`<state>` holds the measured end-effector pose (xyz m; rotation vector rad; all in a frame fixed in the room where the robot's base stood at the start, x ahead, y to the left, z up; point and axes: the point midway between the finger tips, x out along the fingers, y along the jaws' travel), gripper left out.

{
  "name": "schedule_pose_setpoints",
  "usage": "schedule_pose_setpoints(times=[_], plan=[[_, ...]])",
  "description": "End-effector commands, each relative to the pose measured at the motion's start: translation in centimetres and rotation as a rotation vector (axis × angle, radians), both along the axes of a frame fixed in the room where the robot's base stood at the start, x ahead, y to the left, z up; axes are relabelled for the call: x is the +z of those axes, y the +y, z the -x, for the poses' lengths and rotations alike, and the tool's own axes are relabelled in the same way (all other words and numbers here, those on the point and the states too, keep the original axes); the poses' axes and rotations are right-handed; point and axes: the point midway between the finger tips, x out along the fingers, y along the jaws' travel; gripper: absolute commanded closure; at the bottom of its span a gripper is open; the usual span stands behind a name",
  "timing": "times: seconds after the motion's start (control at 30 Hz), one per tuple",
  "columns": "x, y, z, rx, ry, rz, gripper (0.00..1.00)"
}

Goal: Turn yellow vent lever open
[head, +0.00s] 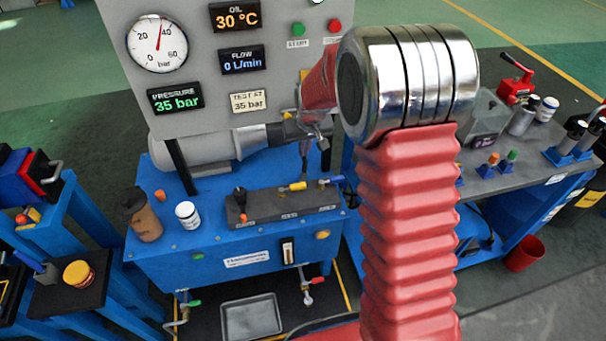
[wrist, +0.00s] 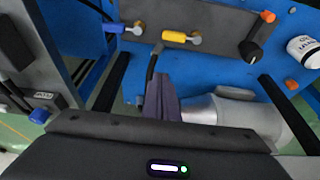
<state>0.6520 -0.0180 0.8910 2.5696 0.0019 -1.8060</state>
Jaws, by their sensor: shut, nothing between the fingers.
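The yellow vent lever (head: 297,186) lies flat along the dark valve block (head: 265,205) on top of the blue bench. It also shows in the wrist view (wrist: 174,36), with its metal pivot at the right end there. A blue lever (wrist: 113,27) sits beside it on the same block. My gripper (wrist: 161,80) is shut and empty, its fingertips just short of the block's near edge in the wrist view and apart from the yellow lever. In the head view my arm hides most of the gripper.
A black knob (wrist: 258,45) stands on the block's other end. A white bottle (head: 187,215) and a brown bottle (head: 141,214) stand on the bench. A grey motor (head: 195,150) lies behind the block. The pressure display (head: 176,98) reads 35 bar, and flow reads 0 L/min.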

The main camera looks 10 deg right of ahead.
Motion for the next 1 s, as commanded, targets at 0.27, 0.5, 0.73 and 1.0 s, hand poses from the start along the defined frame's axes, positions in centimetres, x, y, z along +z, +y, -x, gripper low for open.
schedule_pose_setpoints(times=[0.27, 0.5, 0.73, 1.0], plan=[[-3.1, -0.2, -1.7, 0.0, 0.009, 0.0, 1.0], [-3.0, -0.1, -1.6, 0.0, 0.009, 0.0, 1.0], [-3.6, -0.1, -1.8, 0.0, 0.011, 0.0, 1.0], [-6.1, -0.1, -2.6, 0.0, 0.012, 0.0, 1.0]])
